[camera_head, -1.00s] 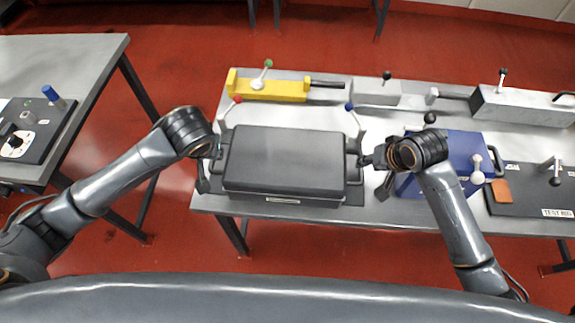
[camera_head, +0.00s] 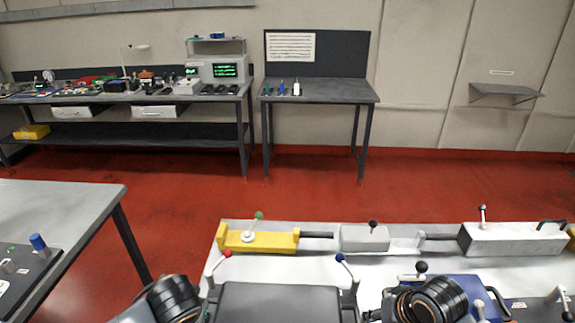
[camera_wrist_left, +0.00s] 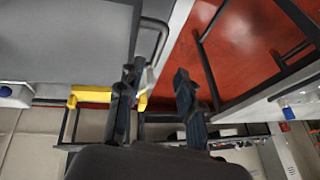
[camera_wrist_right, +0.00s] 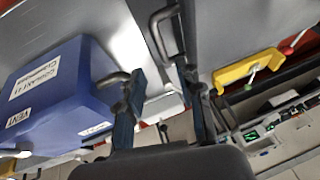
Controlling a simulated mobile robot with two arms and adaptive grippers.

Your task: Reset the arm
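In the head view my right wrist (camera_head: 435,300) is at the lower right of the dark case and my left wrist is at its lower left; the fingers of both are hidden or out of frame there. The dark case (camera_head: 275,303) lies on the table between them, cut off by the bottom edge. In the left wrist view my left gripper (camera_wrist_left: 157,85) is open, its two fingers apart with nothing between them, near the case's handle (camera_wrist_left: 150,38). In the right wrist view my right gripper (camera_wrist_right: 160,85) is open and empty near the other handle (camera_wrist_right: 165,30).
A blue box (camera_wrist_right: 60,85) with white labels stands close beside my right gripper. Yellow (camera_head: 260,241), grey (camera_head: 365,238) and white (camera_head: 515,239) fixtures line the table's back. Red-knobbed and blue-knobbed levers stand beside the case. A side table (camera_head: 60,205) is at left. Red floor lies beyond.

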